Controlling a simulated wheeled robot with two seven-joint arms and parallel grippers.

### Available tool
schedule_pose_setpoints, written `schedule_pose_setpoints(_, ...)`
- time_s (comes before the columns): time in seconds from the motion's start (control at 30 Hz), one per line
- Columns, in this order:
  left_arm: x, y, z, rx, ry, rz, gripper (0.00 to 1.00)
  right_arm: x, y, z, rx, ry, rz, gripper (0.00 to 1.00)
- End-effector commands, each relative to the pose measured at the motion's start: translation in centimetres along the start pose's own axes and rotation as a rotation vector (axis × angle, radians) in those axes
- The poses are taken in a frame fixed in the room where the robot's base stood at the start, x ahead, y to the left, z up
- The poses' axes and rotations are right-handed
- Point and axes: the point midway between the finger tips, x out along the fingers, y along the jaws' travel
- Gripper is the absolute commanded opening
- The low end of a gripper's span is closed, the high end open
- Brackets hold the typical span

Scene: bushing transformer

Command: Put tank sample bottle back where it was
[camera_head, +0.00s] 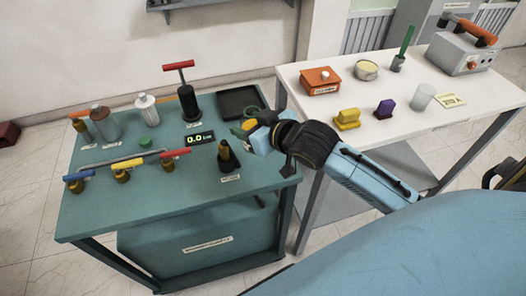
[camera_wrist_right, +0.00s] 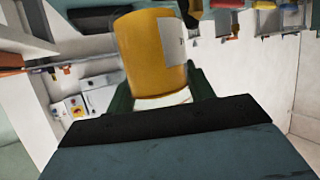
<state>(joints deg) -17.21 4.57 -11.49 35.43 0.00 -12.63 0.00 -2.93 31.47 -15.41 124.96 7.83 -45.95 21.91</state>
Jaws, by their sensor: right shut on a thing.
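The sample bottle (camera_wrist_right: 152,52), an amber-yellow cylinder with a pale label, is between the dark fingers of my right gripper (camera_wrist_right: 162,95) in the right wrist view. In the head view, my right gripper (camera_head: 249,130) is over the right side of the green table (camera_head: 110,215), shut on the bottle. Only a small yellow patch of the bottle (camera_head: 249,125) shows there, so I cannot tell its tilt. My left gripper is not in view.
A black tray (camera_head: 226,102) lies behind my gripper. A dark stand with a brass-coloured piece (camera_head: 225,152) stands in front left of it. A red-handled pump (camera_head: 188,100), a readout (camera_head: 198,139) and several valves share the table. A white table (camera_head: 400,85) with various items stands right.

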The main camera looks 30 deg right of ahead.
Motion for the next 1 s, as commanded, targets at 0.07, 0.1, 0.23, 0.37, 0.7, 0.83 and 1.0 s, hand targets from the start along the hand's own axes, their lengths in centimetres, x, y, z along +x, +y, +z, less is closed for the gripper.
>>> schedule_pose_setpoints(0.07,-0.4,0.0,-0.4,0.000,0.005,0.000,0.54,0.6,2.1,-0.1,-0.019,-0.003,-0.030,0.24)
schedule_pose_setpoints(0.1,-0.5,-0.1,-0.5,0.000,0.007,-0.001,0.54,0.8,2.9,-0.2,-0.021,-0.002,-0.044,0.24)
schedule_pose_setpoints(0.23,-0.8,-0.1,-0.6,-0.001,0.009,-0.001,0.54,1.2,5.3,-0.5,-0.013,0.004,-0.070,0.24)
schedule_pose_setpoints(0.37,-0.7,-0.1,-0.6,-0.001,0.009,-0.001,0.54,1.5,6.5,-0.1,-0.002,0.007,-0.079,0.24)
schedule_pose_setpoints(0.7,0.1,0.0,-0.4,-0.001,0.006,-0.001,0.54,3.6,6.4,4.8,0.000,0.009,-0.080,0.24)
schedule_pose_setpoints(0.83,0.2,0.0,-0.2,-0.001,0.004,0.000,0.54,4.0,6.3,5.6,0.000,0.009,-0.081,0.24)
schedule_pose_setpoints(1.0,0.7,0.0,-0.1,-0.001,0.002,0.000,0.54,4.9,6.2,7.9,0.000,0.008,-0.081,0.24)
